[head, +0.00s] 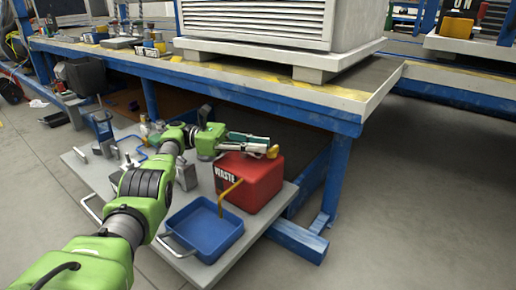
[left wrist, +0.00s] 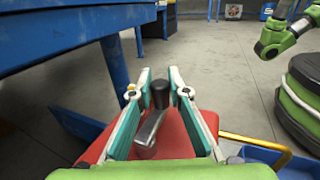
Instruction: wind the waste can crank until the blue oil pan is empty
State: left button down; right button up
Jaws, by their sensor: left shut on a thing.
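The red waste can (head: 262,182), with a white WASTE label, stands on a grey low platform under the blue bench. My left gripper (head: 271,151) reaches over its top from the left. In the left wrist view the teal-lined fingers are on either side of the crank's dark knob (left wrist: 160,95), shut on it. The grey crank arm (left wrist: 150,130) runs from the knob back toward the gripper. The blue oil pan (head: 205,228) sits in front of the can; its inside looks plain blue, and I cannot tell if oil is in it. A yellow pipe (head: 229,190) runs from the can into the pan. My right gripper is not visible.
The platform (head: 187,262) also carries several metal parts at its left. The blue bench leg (head: 338,180) stands close to the right of the can, and the bench top (head: 240,82) overhangs behind. Floor at the right is clear.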

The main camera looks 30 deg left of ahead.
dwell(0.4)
pick_arm(q)
jog(key=c, duration=1.9)
grip_release()
notch_tip(320, 180, up, 10)
jog(key=shift+f, duration=0.1)
